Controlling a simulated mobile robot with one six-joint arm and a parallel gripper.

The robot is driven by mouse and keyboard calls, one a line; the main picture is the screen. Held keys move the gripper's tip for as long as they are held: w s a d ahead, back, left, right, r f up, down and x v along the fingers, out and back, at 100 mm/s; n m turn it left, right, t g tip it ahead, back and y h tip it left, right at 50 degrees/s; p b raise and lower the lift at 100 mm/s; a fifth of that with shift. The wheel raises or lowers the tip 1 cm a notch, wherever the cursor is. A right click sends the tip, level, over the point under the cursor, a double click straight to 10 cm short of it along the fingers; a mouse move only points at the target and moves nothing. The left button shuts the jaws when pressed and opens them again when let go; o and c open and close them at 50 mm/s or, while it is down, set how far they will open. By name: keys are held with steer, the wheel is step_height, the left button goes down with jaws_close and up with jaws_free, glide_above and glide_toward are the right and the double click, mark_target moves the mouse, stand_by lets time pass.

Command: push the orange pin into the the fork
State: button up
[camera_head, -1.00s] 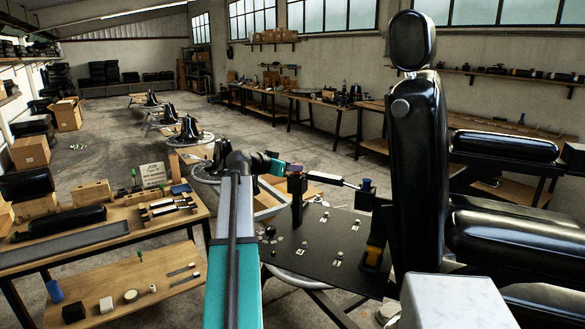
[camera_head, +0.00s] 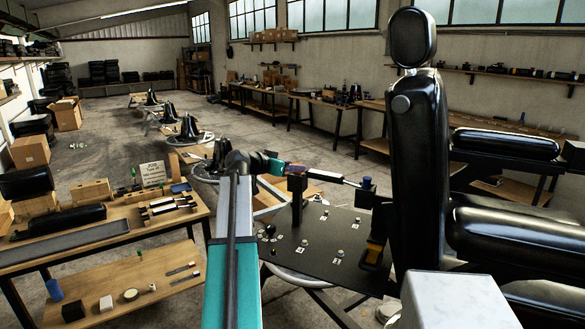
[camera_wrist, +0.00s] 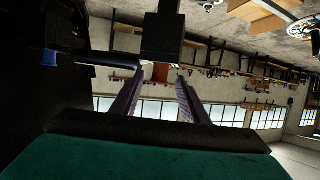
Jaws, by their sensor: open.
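The orange pin (camera_wrist: 161,72) shows as a small reddish-orange piece between my fingertips in the wrist view, just beyond them against a black block. That block (camera_wrist: 161,40), seemingly the fork, also shows in the head view as a dark head on a post (camera_head: 297,184), at the left end of a silver rod (camera_head: 328,178). My gripper (camera_wrist: 160,84) is open, its two purple fingers on either side of the pin's line; contact is not clear. In the head view my gripper (camera_head: 286,167) is small beside the fork. How deep the pin sits is hidden.
The black barber chair (camera_head: 412,170) stands close on the right. A dark plate (camera_head: 325,255) with small fittings lies below the fork. A blue-topped post (camera_head: 366,184) holds the rod's right end. A wooden workbench (camera_head: 150,222) with tools is at the left.

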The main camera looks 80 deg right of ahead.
steer(key=b+v, duration=0.2)
steer(key=v, duration=1.1)
steer(key=shift+a, duration=0.2)
stand_by(0.5)
